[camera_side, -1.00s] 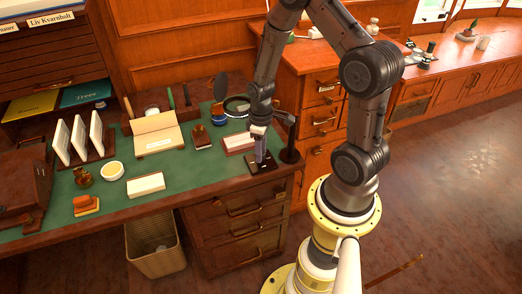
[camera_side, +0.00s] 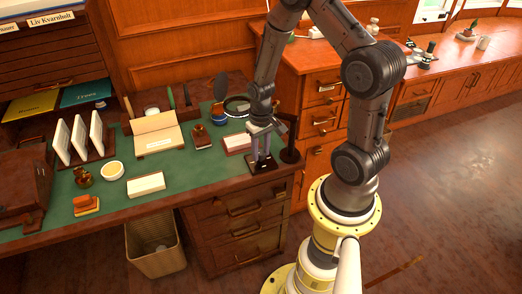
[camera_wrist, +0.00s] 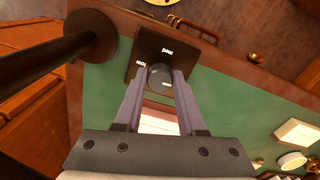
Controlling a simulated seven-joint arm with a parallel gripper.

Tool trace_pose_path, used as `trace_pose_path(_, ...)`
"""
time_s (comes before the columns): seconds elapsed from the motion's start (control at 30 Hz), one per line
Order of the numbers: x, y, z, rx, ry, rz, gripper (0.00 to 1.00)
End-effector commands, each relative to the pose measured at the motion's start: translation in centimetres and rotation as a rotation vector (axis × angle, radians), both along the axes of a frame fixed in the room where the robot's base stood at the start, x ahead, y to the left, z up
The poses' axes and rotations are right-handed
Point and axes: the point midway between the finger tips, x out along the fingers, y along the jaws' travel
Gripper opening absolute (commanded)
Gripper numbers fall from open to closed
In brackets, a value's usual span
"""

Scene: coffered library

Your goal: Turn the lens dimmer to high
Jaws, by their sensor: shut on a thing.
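The lens dimmer is a small dark box (camera_wrist: 150,37) with a round grey knob (camera_wrist: 160,74) on top. It sits at the desk's front right corner, where its dark base (camera_side: 264,168) shows in the side view. My gripper (camera_wrist: 161,76) points down and is shut on the knob, with one finger on each side. In the side view my gripper (camera_side: 262,155) stands over the box. Small white labels and marks lie around the knob, tilted and too small to read surely. The knob's pointer is hard to make out.
A dark stand with a round foot (camera_wrist: 90,36) rises close beside the dimmer; in the side view its post (camera_side: 290,145) carries a magnifier lens (camera_side: 237,106). A white card block (camera_side: 238,143) lies behind.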

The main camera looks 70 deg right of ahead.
Motion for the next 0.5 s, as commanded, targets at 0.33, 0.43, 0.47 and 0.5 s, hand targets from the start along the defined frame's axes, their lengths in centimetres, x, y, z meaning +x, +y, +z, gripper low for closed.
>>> trace_pose_path(0.33, 0.02, 0.0, 0.11, 0.0, 0.0, -0.081, 0.0)
trace_pose_path(0.43, 0.02, 0.0, 0.11, 0.0, 0.0, -0.086, 0.0)
trace_pose_path(0.47, 0.02, 0.0, 0.11, 0.0, 0.0, -0.086, 0.0)
trace_pose_path(0.5, 0.03, -0.01, 0.11, 0.0, 0.0, -0.086, 0.0)
